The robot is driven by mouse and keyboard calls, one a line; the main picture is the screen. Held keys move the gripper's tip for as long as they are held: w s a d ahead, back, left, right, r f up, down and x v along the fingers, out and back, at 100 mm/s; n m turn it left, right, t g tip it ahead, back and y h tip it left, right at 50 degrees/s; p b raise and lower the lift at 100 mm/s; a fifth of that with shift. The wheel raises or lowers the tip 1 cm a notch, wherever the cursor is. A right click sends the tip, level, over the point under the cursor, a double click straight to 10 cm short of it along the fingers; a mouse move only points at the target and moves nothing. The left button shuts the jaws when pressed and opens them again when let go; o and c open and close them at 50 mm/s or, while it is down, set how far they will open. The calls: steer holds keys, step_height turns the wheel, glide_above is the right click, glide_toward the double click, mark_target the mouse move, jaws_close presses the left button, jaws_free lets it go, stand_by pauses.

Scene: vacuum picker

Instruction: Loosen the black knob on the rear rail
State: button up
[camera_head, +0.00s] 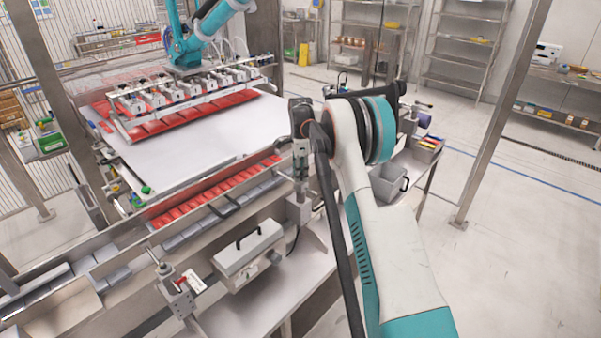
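My gripper (301,172) hangs at the end of my white and teal arm, near the middle of the picture. It points down over the near edge of the machine, above a grey metal bracket (299,209). Its fingers are small and partly merge with the bracket, so I cannot tell whether they are open or touch anything. A long rail (100,259) runs along the near side of the machine. I cannot pick out the black knob on the rear rail; it may be hidden behind my gripper and wrist or too small to see.
A grey box with a black handle (248,258) sits below the rail. A clamp post with a red lever (178,291) stands at lower left. Red pieces (215,190) line the conveyor. A vacuum picker (185,90) hangs over the white table. A grey bin (388,186) is right of my wrist.

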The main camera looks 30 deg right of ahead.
steer(key=shift+c, duration=1.2)
